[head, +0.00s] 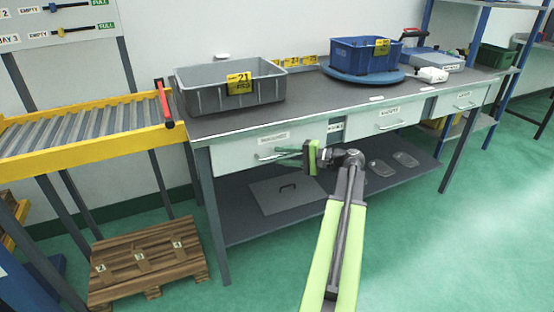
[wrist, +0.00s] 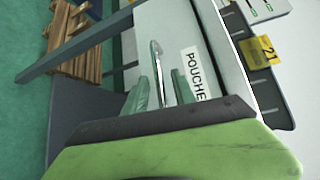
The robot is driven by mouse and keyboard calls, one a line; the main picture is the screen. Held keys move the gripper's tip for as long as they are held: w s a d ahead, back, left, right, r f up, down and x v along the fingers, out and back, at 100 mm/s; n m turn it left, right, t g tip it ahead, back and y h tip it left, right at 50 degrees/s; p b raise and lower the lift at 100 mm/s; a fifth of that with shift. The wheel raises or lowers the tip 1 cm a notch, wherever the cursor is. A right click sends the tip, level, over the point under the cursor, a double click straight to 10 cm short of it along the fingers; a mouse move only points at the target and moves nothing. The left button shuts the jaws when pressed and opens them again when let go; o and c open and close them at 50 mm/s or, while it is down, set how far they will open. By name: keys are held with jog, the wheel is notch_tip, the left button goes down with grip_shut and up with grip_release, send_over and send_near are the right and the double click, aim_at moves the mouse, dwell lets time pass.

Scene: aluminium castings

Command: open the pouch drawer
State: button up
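The pouch drawer (head: 232,158) is the left of three pale drawers under the bench top, and its front looks flush with the bench. Its bar handle (head: 264,157) is partly hidden by my gripper (head: 284,154). In the wrist view, the drawer front (wrist: 205,35) carries a label (wrist: 194,73) reading "POUCHE", the rest being covered. My gripper (wrist: 164,88) has its two green fingers apart, one on each side of the handle (wrist: 157,55). Whether either finger touches the handle cannot be told.
A grey bin (head: 210,98) marked 21 stands on the bench (head: 310,92) above the drawer. A blue bin (head: 352,57) stands on a round blue turntable (head: 362,77). A lower shelf (head: 240,222) lies below. A yellow roller conveyor (head: 90,143) adjoins at left, with a wooden pallet (head: 150,258) beneath.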

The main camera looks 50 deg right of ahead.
jog(key=shift+x, duration=0.85)
grip_shut()
dwell(0.8)
